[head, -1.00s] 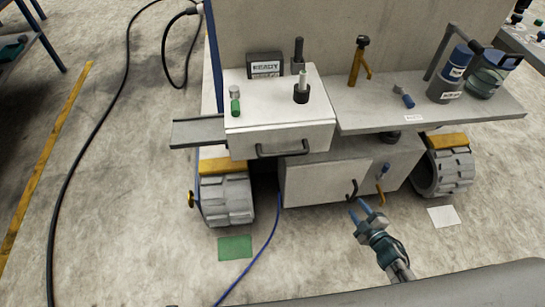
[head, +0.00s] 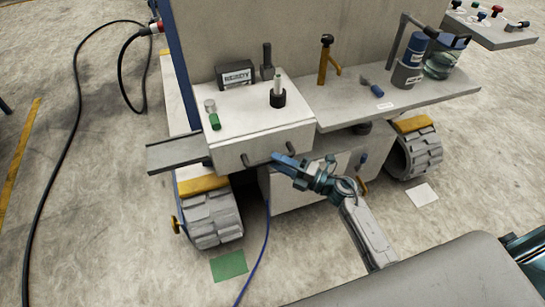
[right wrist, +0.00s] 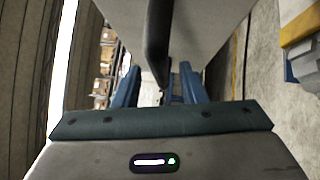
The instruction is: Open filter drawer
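The white drawer box (head: 232,152) stands at the front of the machine, its front face looking shut. A dark bar handle (head: 245,159) is on that front, partly hidden behind my right gripper (head: 282,161). In the right wrist view the dark handle (right wrist: 158,45) runs upright between the two blue fingers of my right gripper (right wrist: 160,88). The fingers are apart, with gaps on both sides of the bar, so the gripper is open around the handle, not clamped. My left gripper is not in view.
A lower cabinet (head: 290,192) sits under the box, partly behind my right arm. A side shelf (head: 400,105) holds a blue-and-grey bottle (head: 411,60) and a jar (head: 441,62). A blue cable (head: 257,250) and a green floor patch (head: 229,266) lie in front.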

